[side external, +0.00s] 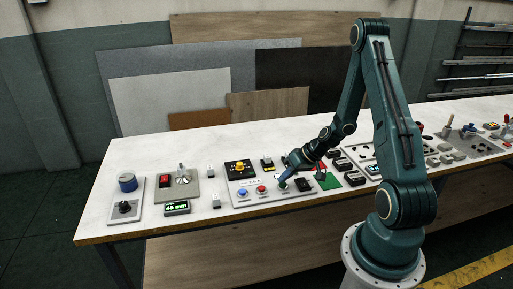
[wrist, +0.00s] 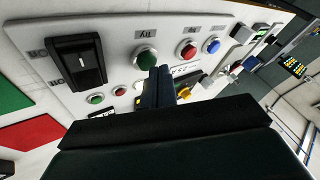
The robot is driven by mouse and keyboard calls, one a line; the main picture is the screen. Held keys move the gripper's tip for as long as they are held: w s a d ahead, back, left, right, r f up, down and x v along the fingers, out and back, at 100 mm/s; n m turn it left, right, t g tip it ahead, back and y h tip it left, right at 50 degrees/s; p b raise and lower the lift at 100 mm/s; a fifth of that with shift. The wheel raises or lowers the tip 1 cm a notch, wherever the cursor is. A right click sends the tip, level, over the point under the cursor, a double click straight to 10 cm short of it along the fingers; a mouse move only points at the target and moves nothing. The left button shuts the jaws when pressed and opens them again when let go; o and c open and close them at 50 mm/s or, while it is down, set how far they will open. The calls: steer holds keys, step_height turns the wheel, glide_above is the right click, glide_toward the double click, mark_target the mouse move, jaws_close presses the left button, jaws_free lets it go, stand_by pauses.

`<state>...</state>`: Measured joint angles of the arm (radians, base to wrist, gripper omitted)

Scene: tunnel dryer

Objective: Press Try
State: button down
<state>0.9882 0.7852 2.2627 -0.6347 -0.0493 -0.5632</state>
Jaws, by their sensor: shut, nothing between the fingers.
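The Try button is a round green button (wrist: 146,58) in a metal ring on a light panel (wrist: 118,35), under a small upside-down label that seems to read Try. In the wrist view, my gripper (wrist: 159,72) is shut and empty, with its tips just beside the green button's lower right edge. I cannot tell whether they touch it. In the side view, my gripper (side external: 283,184) points down at the right part of the panel (side external: 236,202) and hides the green button.
On the same panel are a red button (wrist: 186,50), a blue button (wrist: 212,45) and a black rocker switch (wrist: 78,62). A small green lamp (wrist: 96,99) and a red lamp (wrist: 119,91) sit below. Other devices crowd the white table (side external: 150,150) on both sides.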

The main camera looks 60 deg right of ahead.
mark_target(285, 184)
steer(key=shift+f, duration=0.35)
stand_by(0.5)
steer(key=shift+r, duration=0.8)
steer(key=shift+r, duration=0.1)
stand_by(0.3)
steer(key=shift+r, duration=2.45)
